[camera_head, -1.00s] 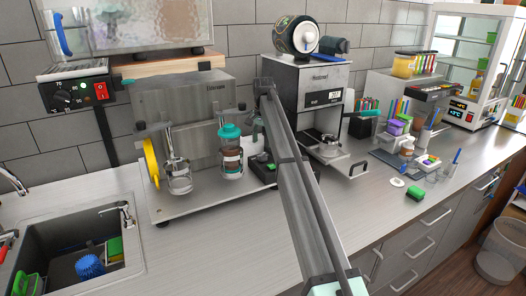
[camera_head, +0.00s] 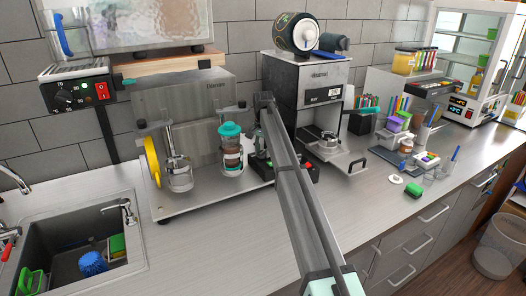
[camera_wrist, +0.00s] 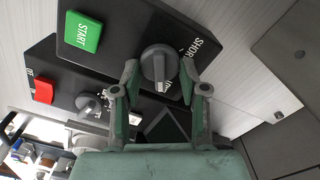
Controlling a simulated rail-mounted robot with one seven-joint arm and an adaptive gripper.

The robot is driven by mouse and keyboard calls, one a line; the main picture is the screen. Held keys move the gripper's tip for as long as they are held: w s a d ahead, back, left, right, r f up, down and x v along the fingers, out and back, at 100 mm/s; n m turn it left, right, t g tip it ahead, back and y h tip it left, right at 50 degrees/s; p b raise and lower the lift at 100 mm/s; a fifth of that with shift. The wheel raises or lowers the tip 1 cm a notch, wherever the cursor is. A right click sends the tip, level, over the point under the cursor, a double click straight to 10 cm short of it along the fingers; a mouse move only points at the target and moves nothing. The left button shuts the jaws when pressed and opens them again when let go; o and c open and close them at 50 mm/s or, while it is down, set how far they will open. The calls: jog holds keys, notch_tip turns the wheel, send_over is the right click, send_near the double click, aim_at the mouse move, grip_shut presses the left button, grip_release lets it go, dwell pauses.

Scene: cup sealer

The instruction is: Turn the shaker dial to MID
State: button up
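The shaker dial (camera_wrist: 158,64) is a round grey knob with a raised grip bar, on a black control panel (camera_wrist: 205,25). White lettering reading SHORT curves beside it; other lettering is partly hidden. My gripper (camera_wrist: 158,72) has one finger on each side of the dial, close to it. The fingers are apart, and I cannot tell whether they touch the knob. A green START button (camera_wrist: 84,33) is left of the dial. In the head view, the dark control box (camera_head: 307,174) is partly behind my arm, and the dial is hidden.
A second knob (camera_wrist: 88,104) and a red button (camera_wrist: 43,92) are on a neighbouring dark panel. A teal-lidded shaker cup (camera_head: 230,150) stands left of my arm. The grey machine with a pull-out tray (camera_head: 345,155) is close on the right.

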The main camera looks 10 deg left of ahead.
jog(key=shift+n, duration=0.4)
jog(key=n+b, duration=0.1)
jog(key=n, duration=0.4)
jog(key=shift+a+f, duration=0.1)
jog(key=n, duration=0.6)
jog(key=shift+b, duration=0.4)
jog(key=shift+a, duration=0.1)
jog(key=o, duration=1.1)
